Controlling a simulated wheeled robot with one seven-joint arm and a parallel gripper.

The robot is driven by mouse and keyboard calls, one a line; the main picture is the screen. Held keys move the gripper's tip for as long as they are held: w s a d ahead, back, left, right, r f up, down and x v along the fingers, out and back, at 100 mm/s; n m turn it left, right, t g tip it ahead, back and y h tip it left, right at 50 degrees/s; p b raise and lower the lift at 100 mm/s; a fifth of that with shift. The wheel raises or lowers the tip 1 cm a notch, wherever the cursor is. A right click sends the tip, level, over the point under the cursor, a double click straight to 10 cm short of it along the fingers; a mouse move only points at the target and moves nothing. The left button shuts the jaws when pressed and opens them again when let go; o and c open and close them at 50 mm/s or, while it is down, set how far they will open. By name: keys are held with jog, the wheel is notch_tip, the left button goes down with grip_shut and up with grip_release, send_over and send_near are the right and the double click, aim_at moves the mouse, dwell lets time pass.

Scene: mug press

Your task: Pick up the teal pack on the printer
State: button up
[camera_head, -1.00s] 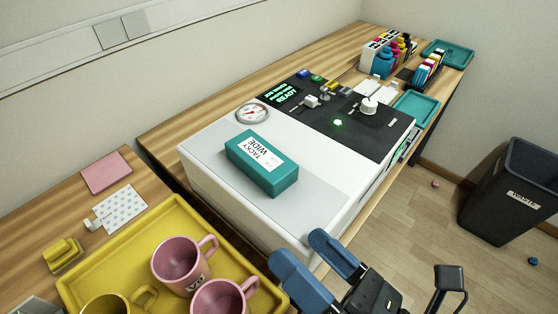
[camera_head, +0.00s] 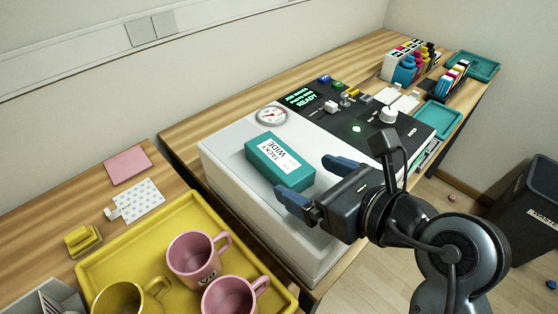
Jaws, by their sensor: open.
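The teal pack (camera_head: 270,153) lies flat on the white front part of the printer (camera_head: 226,158). It has a white label reading "TACKY WIDE" on top. My gripper (camera_head: 308,180) is above the printer's front right part, with its two blue fingers spread and nothing between them. In the picture, the fingers are at the pack's lower right end, one near its lower corner and one off its right side. I cannot tell whether either finger touches the pack.
A yellow tray (camera_head: 88,271) with pink and yellow mugs stands at the lower left. A gauge (camera_head: 271,115) and a dark control panel with knobs are behind the pack. Teal trays and coloured bottles stand at the back right. A dark bin (camera_head: 527,205) is on the floor.

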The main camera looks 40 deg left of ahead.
aim_at(288, 169)
jog(key=x, duration=0.7)
jog(key=shift+w+f+p, duration=0.15)
jog(key=shift+f+p, duration=0.15)
jog(key=shift+p, duration=0.05)
jog(key=shift+c, duration=0.3)
jog(key=c, duration=1.2)
